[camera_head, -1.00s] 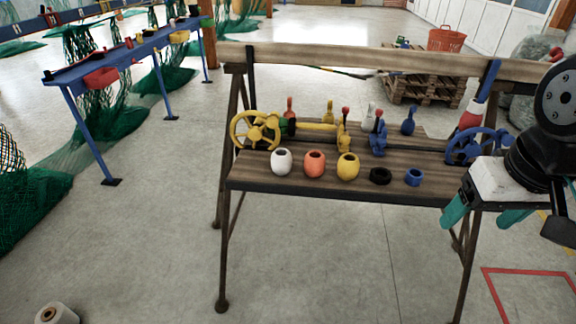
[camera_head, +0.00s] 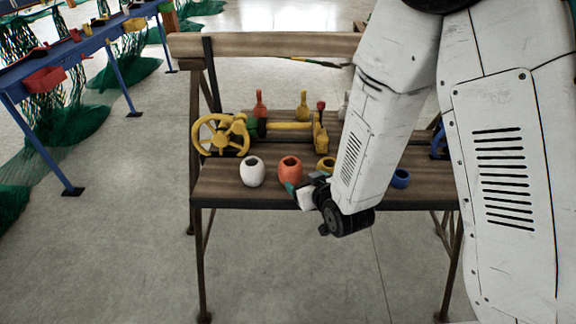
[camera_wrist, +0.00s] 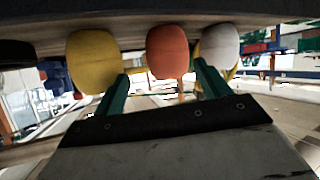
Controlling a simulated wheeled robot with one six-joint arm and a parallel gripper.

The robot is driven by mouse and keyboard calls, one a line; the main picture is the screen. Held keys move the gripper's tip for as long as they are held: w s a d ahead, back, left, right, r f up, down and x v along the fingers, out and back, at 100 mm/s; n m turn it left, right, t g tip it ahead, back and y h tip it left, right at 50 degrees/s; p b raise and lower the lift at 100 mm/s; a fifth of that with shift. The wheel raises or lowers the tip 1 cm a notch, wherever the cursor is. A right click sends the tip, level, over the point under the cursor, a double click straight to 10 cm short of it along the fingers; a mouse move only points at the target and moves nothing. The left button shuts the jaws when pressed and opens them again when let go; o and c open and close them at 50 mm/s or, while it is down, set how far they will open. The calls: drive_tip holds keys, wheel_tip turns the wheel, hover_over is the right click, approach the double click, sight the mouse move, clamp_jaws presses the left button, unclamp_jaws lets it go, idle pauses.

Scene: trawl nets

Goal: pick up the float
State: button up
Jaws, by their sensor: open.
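Three rounded floats stand in a row on the wooden bench's front board: a white float (camera_head: 252,171), an orange float (camera_head: 290,169) and a yellow float (camera_head: 325,164), the last partly hidden by my arm. In the wrist view the yellow float (camera_wrist: 94,60), orange float (camera_wrist: 167,52) and white float (camera_wrist: 219,47) run left to right. My gripper (camera_wrist: 161,70) is open, its teal fingers pointing at the orange float, which appears between or just beyond the tips. Contact cannot be told. In the head view my gripper (camera_head: 291,188) is at the orange float's lower front.
The wooden bench (camera_head: 235,190) also holds a yellow handwheel valve (camera_head: 220,135) behind the floats and a blue ring (camera_head: 400,178) to the right. A black thing (camera_wrist: 15,54) shows beside the yellow float in the wrist view. Open floor lies before the bench.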

sight(291, 173)
drive_tip(key=shift+w+a+f, duration=0.1)
drive_tip(key=shift+a+f, duration=0.35)
drive_tip(key=shift+f, duration=0.05)
drive_tip(key=shift+w+a+f, duration=0.15)
drive_tip(key=shift+w+a, duration=0.05)
drive_tip(key=shift+w, duration=0.1)
drive_tip(key=x, duration=0.7)
drive_tip(key=shift+w+a+r, duration=0.2)
drive_tip(key=shift+r, duration=0.15)
drive_tip(key=shift+c, duration=0.3)
drive_tip(key=c, duration=0.7)
